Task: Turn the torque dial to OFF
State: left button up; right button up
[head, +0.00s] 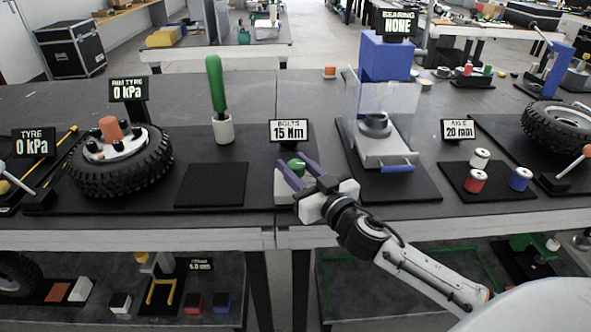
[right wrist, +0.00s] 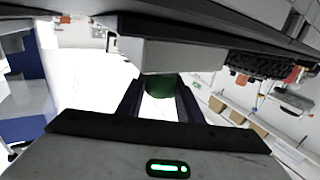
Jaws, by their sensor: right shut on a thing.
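The torque dial is a small green knob (head: 297,167) on the front of the bench, on a pale block (head: 346,190). Behind it a sign (head: 290,131) reads "BOLTS 15 Nm". My right gripper (head: 292,164) reaches up from the lower right, with its two purple-grey fingers on either side of the knob, shut on it. In the right wrist view the dark green knob (right wrist: 160,86) sits between the fingertips, below a pale block. The gripper partly hides the knob and block. My left gripper is not in view.
A green-handled tool (head: 216,85) stands in a white holder behind left. A tyre (head: 95,180) lies further left. A clear-shielded press (head: 376,110) is right of the sign, and small red, white and blue cylinders (head: 476,181) stand further right. A black mat (head: 211,185) lies bare.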

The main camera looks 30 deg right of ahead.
jog(key=shift+n+y, duration=0.8)
jog(key=shift+y, duration=0.5)
jog(key=shift+f+y, duration=0.1)
jog(key=shift+y, duration=0.2)
jog(key=o, duration=1)
jog(key=shift+o, duration=0.2)
jog(key=s, duration=0.3)
jog(key=s+d, duration=0.1)
jog(key=s, duration=0.6)
jog(key=shift+s+d, duration=0.15)
